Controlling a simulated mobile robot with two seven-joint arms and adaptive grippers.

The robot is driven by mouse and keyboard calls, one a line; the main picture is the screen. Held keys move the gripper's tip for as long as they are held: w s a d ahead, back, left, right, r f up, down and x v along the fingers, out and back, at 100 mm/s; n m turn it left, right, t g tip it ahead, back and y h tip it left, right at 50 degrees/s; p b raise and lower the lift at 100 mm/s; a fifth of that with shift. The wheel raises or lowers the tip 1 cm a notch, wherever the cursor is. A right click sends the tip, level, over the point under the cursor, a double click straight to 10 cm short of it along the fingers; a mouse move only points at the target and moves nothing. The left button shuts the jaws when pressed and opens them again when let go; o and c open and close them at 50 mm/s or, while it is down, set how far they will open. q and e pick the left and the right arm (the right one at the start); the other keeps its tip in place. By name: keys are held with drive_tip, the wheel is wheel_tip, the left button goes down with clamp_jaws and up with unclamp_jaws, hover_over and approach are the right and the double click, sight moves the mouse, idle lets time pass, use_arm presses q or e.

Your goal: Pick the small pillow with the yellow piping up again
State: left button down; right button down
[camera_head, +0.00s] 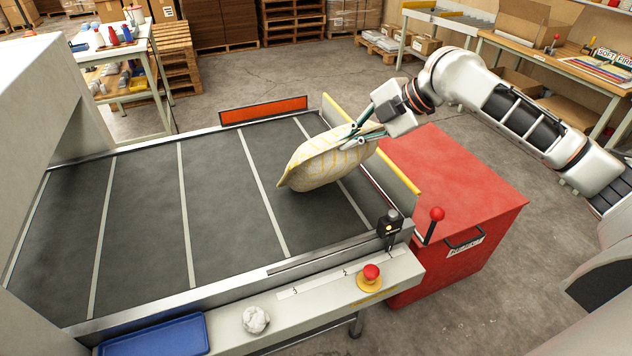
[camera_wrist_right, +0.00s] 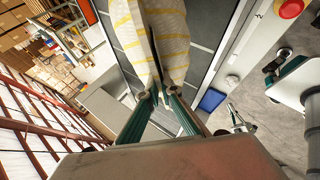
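The small pillow (camera_head: 318,162) is cream with yellow lines. In the head view it is over the right end of the conveyor belt (camera_head: 215,200), tilted, its pointed end towards the lower left. I cannot tell whether its lower edge touches the belt. My right gripper (camera_head: 358,138) is shut on the pillow's upper right edge, reaching in from the right. In the right wrist view, the fingers (camera_wrist_right: 163,97) pinch the pillow (camera_wrist_right: 150,40), which is creased between them. The piping itself is hard to make out.
A red reject bin (camera_head: 455,195) stands right of the belt, behind a yellow-topped end rail (camera_head: 400,168). A post sensor (camera_head: 389,225) and red stop button (camera_head: 371,272) sit at the front edge. A blue tray (camera_head: 155,338) and white wad (camera_head: 255,320) lie front left.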

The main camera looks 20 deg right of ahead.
drive_tip(key=shift+g, duration=0.7)
wheel_tip(320, 180, up, 10)
drive_tip(key=shift+r, duration=0.1)
wheel_tip(320, 180, up, 7)
drive_tip(key=m+g, duration=0.1)
drive_tip(key=g, duration=0.2)
